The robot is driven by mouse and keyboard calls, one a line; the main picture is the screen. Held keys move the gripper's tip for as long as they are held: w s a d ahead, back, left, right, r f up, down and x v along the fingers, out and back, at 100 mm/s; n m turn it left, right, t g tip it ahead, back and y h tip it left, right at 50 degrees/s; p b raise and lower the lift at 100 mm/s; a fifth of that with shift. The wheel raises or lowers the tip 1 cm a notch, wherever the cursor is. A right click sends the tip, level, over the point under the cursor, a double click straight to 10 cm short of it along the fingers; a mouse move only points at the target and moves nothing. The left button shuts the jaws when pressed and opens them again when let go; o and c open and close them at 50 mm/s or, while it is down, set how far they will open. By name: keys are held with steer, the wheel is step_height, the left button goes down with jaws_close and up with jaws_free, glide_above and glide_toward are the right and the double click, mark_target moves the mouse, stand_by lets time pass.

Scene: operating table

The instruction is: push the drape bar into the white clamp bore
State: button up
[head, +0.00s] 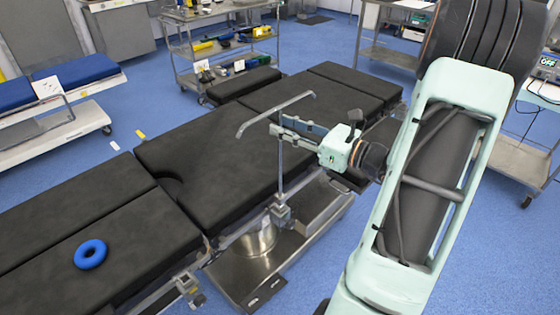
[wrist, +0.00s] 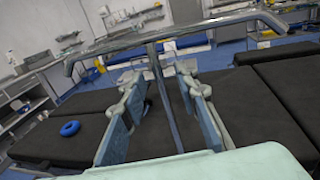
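The drape bar is a grey metal T with a bent crossbar (head: 276,114) and an upright post (head: 281,175). It stands roughly upright beside the table. In the wrist view its crossbar (wrist: 175,36) spans the top and its post (wrist: 160,85) runs down between my fingers. My gripper (head: 279,125) reaches in from the right at the upper post. Its fingers, also in the wrist view (wrist: 158,88), are apart, with gaps on both sides of the post. A pale clamp (head: 281,213) sits at the post's foot on the side rail. I cannot tell whether the post is inside its bore.
The black-padded operating table (head: 205,150) lies just behind the bar, with a blue ring (head: 90,254) on its left end. The table's metal base (head: 262,262) stands below the clamp. Steel carts (head: 222,45) stand at the back. The air left of the bar is clear.

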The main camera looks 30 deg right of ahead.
steer(key=shift+x, duration=0.95)
steer(key=shift+c, duration=0.2)
jaws_close()
